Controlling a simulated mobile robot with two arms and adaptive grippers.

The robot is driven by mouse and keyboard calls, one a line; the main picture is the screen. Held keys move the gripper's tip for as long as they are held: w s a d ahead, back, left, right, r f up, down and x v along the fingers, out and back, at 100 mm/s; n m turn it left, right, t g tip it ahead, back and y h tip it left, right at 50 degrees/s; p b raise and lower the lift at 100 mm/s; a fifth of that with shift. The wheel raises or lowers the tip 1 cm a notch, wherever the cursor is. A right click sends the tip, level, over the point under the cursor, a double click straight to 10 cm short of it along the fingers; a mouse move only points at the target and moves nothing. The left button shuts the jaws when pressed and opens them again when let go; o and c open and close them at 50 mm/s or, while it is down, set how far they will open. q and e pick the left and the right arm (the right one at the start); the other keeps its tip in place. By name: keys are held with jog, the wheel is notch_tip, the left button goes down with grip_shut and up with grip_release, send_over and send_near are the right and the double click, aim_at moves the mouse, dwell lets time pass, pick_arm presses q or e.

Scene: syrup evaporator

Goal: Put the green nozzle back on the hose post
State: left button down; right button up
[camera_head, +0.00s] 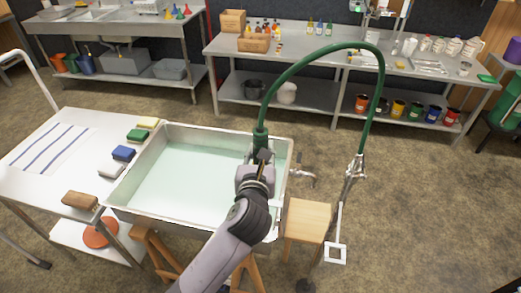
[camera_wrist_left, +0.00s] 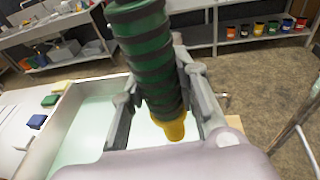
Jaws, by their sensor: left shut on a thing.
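The green nozzle (camera_head: 260,138) hangs upright at the end of a green hose (camera_head: 310,57), over the right side of the white basin. In the left wrist view the nozzle (camera_wrist_left: 150,62) is dark green and ribbed, with a yellow tip pointing down. My left gripper (camera_head: 262,158) is shut around it, with a finger on each side in the wrist view (camera_wrist_left: 158,100). The hose arches right and down to the metal hose post (camera_head: 349,183), which stands right of the basin. My right gripper is out of view.
The basin (camera_head: 150,128) holds pale green liquid, with a tap (camera_head: 303,174) on its right side. A wooden stool (camera_head: 308,218) stands between basin and post. The left table (camera_head: 40,183) holds sponges and a brush. Open floor lies right of the post.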

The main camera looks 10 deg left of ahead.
pick_arm(q)
jog(key=shift+f, duration=0.3)
